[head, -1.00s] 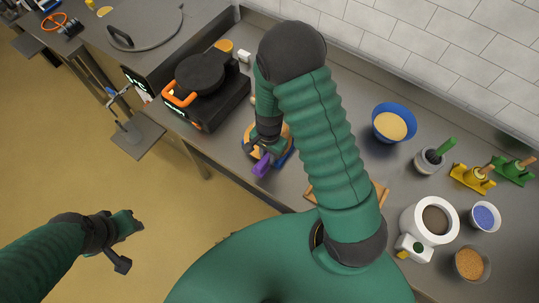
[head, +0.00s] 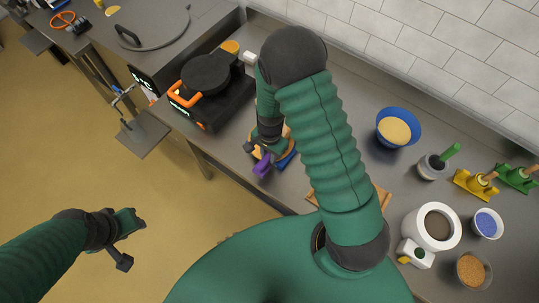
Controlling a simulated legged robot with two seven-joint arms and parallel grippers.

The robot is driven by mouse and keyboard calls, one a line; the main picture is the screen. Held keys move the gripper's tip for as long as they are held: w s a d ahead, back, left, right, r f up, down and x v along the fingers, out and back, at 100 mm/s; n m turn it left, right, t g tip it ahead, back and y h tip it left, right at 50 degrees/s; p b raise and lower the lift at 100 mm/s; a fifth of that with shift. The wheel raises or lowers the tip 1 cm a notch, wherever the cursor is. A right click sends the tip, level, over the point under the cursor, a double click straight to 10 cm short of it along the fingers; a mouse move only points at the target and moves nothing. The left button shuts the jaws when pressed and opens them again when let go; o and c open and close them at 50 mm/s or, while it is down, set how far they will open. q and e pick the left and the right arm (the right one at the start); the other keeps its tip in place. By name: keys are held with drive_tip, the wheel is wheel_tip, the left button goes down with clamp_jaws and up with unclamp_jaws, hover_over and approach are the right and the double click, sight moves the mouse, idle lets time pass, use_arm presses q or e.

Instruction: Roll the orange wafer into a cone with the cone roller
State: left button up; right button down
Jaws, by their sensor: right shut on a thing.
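My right gripper (head: 259,152) points down over the counter right of the waffle iron. It is shut on a small purple piece (head: 262,168), which looks like the handle of the cone roller. An orange-tan rounded edge (head: 286,133) shows beside the gripper; it may be the orange wafer or part of the roller. A blue piece (head: 287,161) lies just right of the purple one. My wrist and forearm hide most of this spot, so I cannot tell whether the wafer is flat or curled. My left gripper (head: 130,240) is open and empty above the floor.
A black waffle iron (head: 208,74) with an orange handle stands left of the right gripper. At right are a blue bowl of batter (head: 397,130), a white round machine (head: 433,227), small bowls (head: 488,222) and yellow and green stands (head: 474,184). A wooden stand is partly hidden by my arm.

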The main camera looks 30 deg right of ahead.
drive_tip(key=shift+w+a, duration=0.1)
drive_tip(key=shift+w, duration=0.05)
drive_tip(key=shift+w, duration=0.2)
drive_tip(key=shift+w+a, duration=0.15)
drive_tip(key=shift+w, duration=0.05)
drive_tip(key=shift+w+a, duration=0.1)
drive_tip(key=shift+w, duration=0.05)
drive_tip(key=shift+w, duration=0.1)
idle(0.4)
drive_tip(key=shift+w+a+p, duration=0.15)
drive_tip(key=shift+w+p, duration=0.2)
drive_tip(key=shift+w+a, duration=0.25)
drive_tip(key=shift+w, duration=0.25)
idle(0.4)
drive_tip(key=shift+w, duration=0.3)
